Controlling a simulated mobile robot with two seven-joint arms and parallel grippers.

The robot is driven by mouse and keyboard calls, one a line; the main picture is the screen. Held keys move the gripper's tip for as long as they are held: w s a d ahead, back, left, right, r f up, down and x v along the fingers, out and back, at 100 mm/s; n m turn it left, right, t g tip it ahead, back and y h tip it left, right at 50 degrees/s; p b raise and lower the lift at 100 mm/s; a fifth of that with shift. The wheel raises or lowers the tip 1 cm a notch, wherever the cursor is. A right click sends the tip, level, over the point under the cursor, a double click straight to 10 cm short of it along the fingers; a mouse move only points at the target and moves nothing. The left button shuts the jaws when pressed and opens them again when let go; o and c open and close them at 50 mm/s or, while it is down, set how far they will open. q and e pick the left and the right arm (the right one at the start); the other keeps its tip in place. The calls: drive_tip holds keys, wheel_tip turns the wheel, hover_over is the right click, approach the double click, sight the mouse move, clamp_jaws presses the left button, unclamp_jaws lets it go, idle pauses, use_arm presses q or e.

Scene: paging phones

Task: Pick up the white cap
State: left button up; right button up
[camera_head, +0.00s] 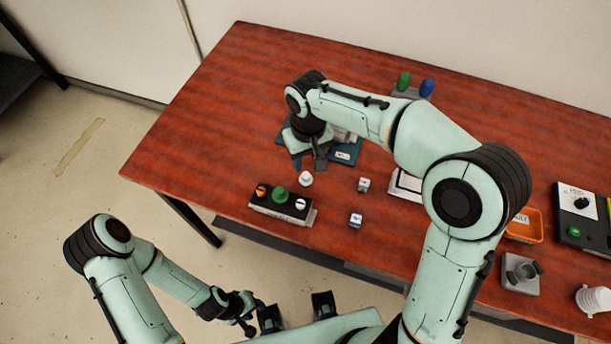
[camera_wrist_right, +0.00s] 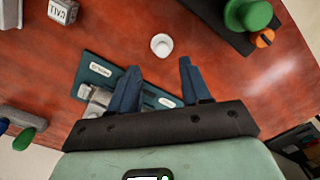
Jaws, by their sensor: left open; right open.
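The white cap (camera_head: 306,179) stands on the red-brown table, just behind a box with knobs; in the right wrist view (camera_wrist_right: 161,46) it is a small round white piece just beyond the fingertips. My right gripper (camera_head: 309,163) reaches over the table just behind the cap, pointing down. In the right wrist view its two blue fingers (camera_wrist_right: 158,78) are spread, with nothing held between them, and the cap is apart from both. My left gripper (camera_head: 296,312) is open and empty, low in front of the table.
The box (camera_head: 279,212) carries orange, green and white knobs. Two small printed cubes (camera_head: 363,185) (camera_head: 356,220) lie to the right. A dark teal mat (camera_head: 345,154) lies beneath my right gripper. Green and blue pegs (camera_head: 427,88) stand behind. An orange tray (camera_head: 525,226) is at right.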

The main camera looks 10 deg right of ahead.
sight(306, 174)
wheel_tip(306, 174, down, 2)
drive_tip(key=shift+w+f, duration=0.1)
drive_tip(key=shift+a+f, duration=0.15)
drive_tip(key=shift+f, duration=2.6)
drive_tip(key=shift+c, duration=0.3)
clamp_jaws()
